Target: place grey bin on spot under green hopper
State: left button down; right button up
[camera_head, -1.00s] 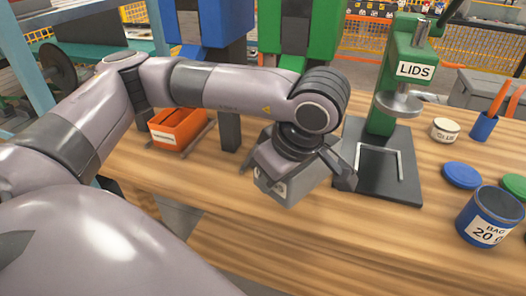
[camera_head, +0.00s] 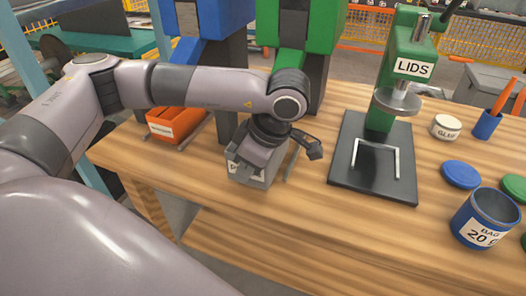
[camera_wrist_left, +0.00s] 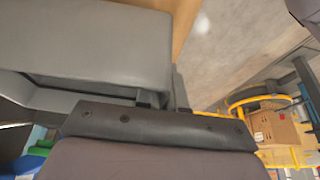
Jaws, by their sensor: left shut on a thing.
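The grey bin (camera_head: 243,173) with a white label is under my left gripper (camera_head: 266,152) in the head view. The gripper is shut on it, and the hand hides much of the bin. The bin is at the table surface below the green hopper (camera_head: 305,35); I cannot tell whether it touches the wood. A thin grey rail (camera_head: 293,163) shows at its right; the rest of the spot is hidden. In the left wrist view the grey bin (camera_wrist_left: 95,45) fills the upper left, close against the gripper. My right gripper is not in view.
An orange bin (camera_head: 172,123) stands under the blue hopper (camera_head: 207,40) to the left. The green lid press (camera_head: 378,165) is to the right. A blue tub (camera_head: 484,218), a blue lid (camera_head: 461,174) and a white pot (camera_head: 447,126) are farther right. The front wood is clear.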

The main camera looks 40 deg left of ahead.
pick_arm(q)
jog(key=w, duration=0.2)
jog(key=w+a, duration=0.1)
jog(key=w, duration=0.2)
jog(key=w+a, duration=0.1)
jog(key=w, duration=0.2)
jog(key=shift+w, duration=0.15)
jog(key=shift+w+f+p, duration=0.1)
jog(key=shift+f+p, duration=0.25)
jog(key=shift+f, duration=1.4)
jog(key=shift+f, duration=0.2)
jog(key=c, duration=1.2)
grip_release()
jog(key=shift+c, duration=0.2)
jog(key=shift+r, duration=0.1)
